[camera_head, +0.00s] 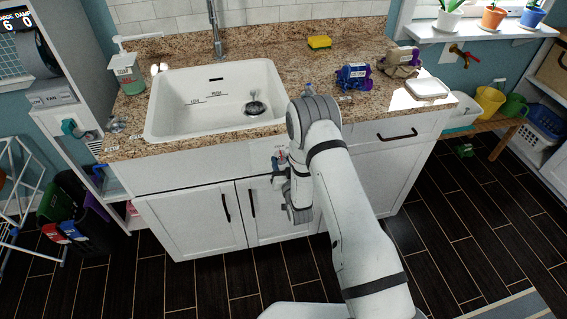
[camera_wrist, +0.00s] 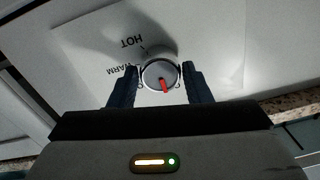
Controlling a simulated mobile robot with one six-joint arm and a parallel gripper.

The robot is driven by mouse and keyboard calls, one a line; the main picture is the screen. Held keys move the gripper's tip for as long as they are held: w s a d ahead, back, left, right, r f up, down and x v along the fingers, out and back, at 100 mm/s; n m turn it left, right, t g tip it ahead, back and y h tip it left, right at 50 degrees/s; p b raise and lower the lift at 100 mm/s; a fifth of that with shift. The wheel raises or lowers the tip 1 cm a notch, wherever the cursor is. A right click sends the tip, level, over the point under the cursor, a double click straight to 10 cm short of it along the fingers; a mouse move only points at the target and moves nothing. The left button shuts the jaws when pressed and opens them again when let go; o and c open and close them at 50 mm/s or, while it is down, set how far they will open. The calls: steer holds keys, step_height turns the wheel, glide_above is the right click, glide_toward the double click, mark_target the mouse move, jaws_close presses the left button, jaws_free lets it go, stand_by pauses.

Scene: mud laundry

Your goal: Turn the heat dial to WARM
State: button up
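The heat dial (camera_wrist: 158,72) is a round pale knob with a red pointer mark, set on a white label plate (camera_wrist: 95,45). In the wrist view the red mark points down, slightly right. The words HOT and WARM show upside down on the plate, HOT above the dial and WARM to its left; other markings are hidden. My gripper (camera_wrist: 160,80) has its two dark fingers apart, one on each side of the dial, very close to its rim. Firm contact does not show. In the head view my gripper (camera_head: 284,183) is at the cabinet front below the counter, and it mostly hides the dial.
A white sink (camera_head: 190,120) is set in the granite counter (camera_head: 290,70) above. Cabinet doors with dark handles are below. A soap bottle (camera_head: 128,75), a yellow sponge (camera_head: 319,42) and a white dish (camera_head: 427,88) stand on the counter. The dark floor in front is mostly clear.

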steer(key=c, duration=0.6)
steer(key=shift+o, duration=0.2)
steer(key=shift+f+m+b, duration=0.15)
steer(key=shift+m+b, duration=0.15)
steer(key=shift+b, duration=0.3)
steer(key=m+b, duration=0.2)
steer(key=b, duration=0.2)
steer(key=shift+f+m, duration=0.2)
steer(key=shift+m, duration=0.2)
steer(key=m+b, duration=0.5)
steer(key=b, duration=0.3)
steer(key=shift+m+b, duration=0.3)
steer(key=m+b, duration=0.6)
steer(key=b, duration=0.3)
steer(key=shift+h, duration=0.3)
steer(key=m+b, duration=0.3)
steer(key=b, duration=0.1)
steer(key=shift+m, duration=0.3)
steer(key=shift+r+m+b, duration=0.15)
steer(key=shift+m+b, duration=0.65)
steer(key=shift+b, duration=0.1)
